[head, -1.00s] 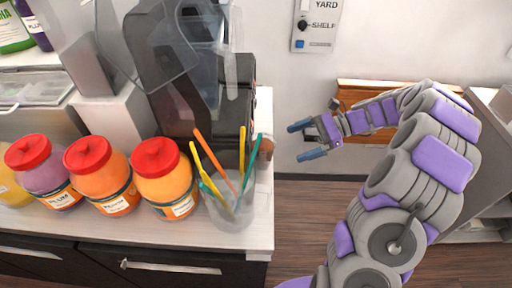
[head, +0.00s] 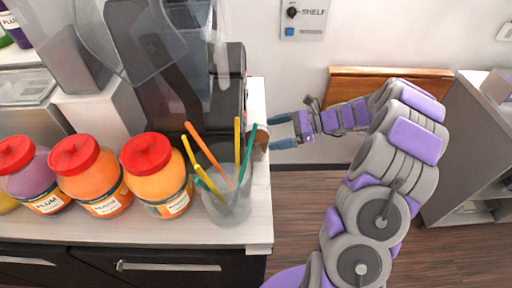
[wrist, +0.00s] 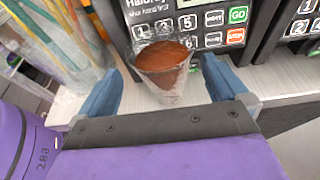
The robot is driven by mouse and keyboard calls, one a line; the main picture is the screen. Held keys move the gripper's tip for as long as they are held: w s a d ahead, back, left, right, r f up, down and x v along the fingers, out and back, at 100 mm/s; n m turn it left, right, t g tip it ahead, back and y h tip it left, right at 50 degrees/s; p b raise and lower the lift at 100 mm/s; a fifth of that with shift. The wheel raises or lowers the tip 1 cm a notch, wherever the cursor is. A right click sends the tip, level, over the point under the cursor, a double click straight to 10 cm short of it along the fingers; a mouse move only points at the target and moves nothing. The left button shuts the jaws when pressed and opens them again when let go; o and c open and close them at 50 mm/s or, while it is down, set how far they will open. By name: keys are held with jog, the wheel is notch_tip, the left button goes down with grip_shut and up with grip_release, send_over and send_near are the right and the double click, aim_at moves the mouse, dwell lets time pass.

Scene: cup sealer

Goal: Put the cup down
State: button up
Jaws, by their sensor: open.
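The cup (wrist: 165,70) is clear with a reddish-brown filling. In the wrist view it stands on the counter right in front of a keypad machine, between and ahead of my two blue fingers. In the head view my gripper (head: 279,131) is at the counter's right end, and only a brown sliver of the cup (head: 261,138) shows beside the straw holder.
A clear holder with colored straws (head: 228,200) stands at the counter's right edge, close to the cup. Several red-lidded jars (head: 158,172) line the counter (head: 150,230) to the left. The dark machine (head: 225,110) stands behind. Open floor lies right of the counter.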

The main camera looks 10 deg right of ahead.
aim_at(257, 136)
jog(key=b+x, duration=0.2)
jog(key=x, duration=0.4)
jog(key=shift+w+a, duration=0.2)
jog(key=shift+a, duration=0.15)
jog(key=shift+d, duration=0.1)
